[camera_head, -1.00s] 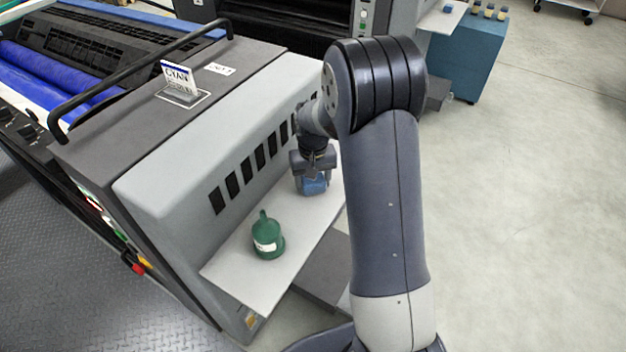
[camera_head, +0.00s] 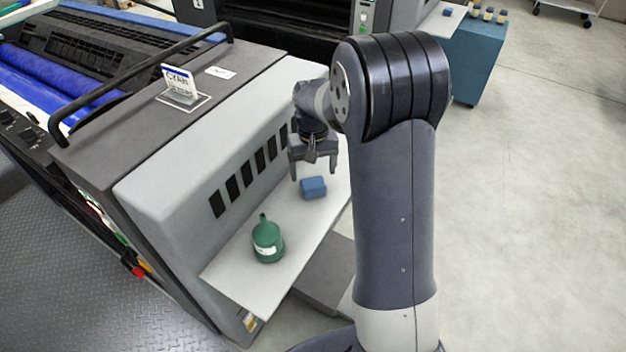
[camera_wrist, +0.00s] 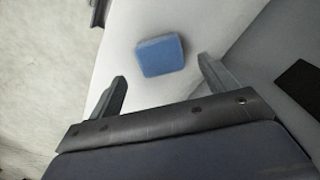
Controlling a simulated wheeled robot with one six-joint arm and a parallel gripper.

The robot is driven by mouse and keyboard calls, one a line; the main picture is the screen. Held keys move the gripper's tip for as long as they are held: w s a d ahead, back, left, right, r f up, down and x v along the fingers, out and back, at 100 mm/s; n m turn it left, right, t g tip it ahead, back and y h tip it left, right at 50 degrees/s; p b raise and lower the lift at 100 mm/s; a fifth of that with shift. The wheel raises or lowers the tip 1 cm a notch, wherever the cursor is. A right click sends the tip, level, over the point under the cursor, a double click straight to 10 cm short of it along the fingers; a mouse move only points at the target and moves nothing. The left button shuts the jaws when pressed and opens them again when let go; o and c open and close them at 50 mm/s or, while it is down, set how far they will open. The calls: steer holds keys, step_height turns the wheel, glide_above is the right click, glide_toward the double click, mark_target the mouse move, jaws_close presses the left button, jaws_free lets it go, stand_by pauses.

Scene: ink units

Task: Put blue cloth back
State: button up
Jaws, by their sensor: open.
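The blue cloth (camera_head: 313,188) is a small folded block lying on the white side shelf (camera_head: 230,267) of the grey machine. My gripper (camera_head: 315,170) is above the cloth, open and empty, with its fingers pointing down and apart from it. In the wrist view the cloth (camera_wrist: 160,55) lies on the white surface, beyond the tips of my gripper (camera_wrist: 161,68) and between their lines. Nothing covers it there.
A green bottle (camera_head: 267,241) with a white label stands on the shelf nearer the front. The machine's slotted grey side (camera_head: 190,175) rises along the shelf's left. A sign reading CYAN (camera_head: 180,82) stands on top. Open floor lies to the right.

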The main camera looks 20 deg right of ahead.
mark_target(313, 183)
step_height(313, 183, up, 6)
steer(key=shift+c, duration=0.2)
stand_by(1.3)
